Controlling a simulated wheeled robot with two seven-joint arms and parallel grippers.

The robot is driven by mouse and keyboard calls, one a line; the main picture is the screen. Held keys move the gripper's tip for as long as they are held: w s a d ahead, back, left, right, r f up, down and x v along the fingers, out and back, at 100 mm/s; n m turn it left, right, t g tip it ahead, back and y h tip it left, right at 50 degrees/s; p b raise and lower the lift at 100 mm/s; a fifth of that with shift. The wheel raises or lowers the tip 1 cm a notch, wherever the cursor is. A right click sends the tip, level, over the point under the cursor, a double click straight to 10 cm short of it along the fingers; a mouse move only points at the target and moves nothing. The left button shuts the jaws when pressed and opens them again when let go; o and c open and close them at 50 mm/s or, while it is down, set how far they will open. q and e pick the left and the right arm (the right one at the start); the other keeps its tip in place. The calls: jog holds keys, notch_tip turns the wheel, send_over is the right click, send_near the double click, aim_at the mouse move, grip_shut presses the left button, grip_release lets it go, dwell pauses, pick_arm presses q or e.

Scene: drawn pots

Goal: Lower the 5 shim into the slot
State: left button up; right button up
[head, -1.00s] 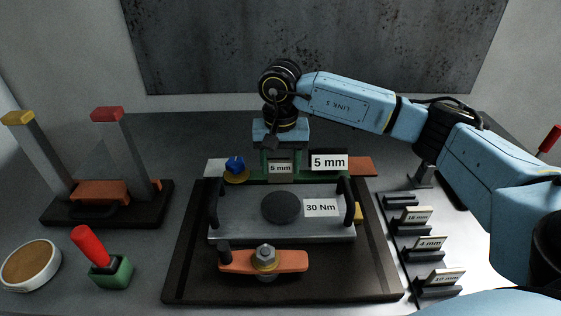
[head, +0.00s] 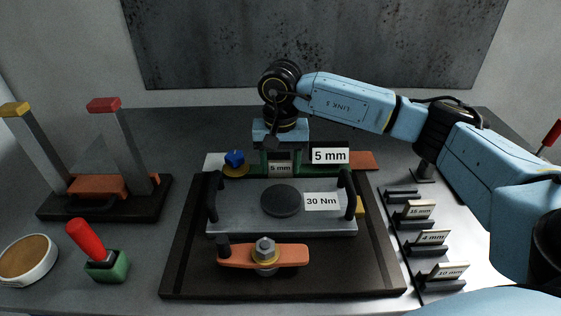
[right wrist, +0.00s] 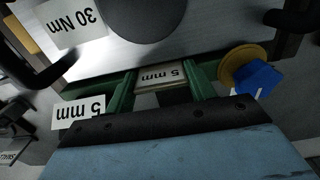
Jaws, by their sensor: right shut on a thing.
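The grey 5 mm shim (head: 280,169) is held upright, label towards the head camera, behind the grey plate (head: 240,222). My right gripper (head: 280,163) points down with its green fingers shut on the shim. In the right wrist view the shim (right wrist: 160,76) sits between the two green fingers, close to the plate's edge. A white "5 mm" sign (head: 330,155) stands just right of the gripper. The slot is hidden behind the plate and gripper, so I cannot tell whether the shim's lower edge is inside it. My left gripper is not in view.
A blue knob (head: 235,158) on a yellow disc stands close left of the gripper. The plate has black handles (head: 349,195) at both sides. A rack (head: 420,245) with labelled shims lies right; a red-handled tool (head: 88,240) and an upright stand (head: 105,205) are left.

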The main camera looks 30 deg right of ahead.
jog(key=o, duration=1.1)
jog(key=shift+o, duration=0.2)
pick_arm(q)
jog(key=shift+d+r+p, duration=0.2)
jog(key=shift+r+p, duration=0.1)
jog(key=shift+p, duration=0.05)
pick_arm(e)
notch_tip(320, 180, up, 14)
jog(key=shift+f, duration=0.25)
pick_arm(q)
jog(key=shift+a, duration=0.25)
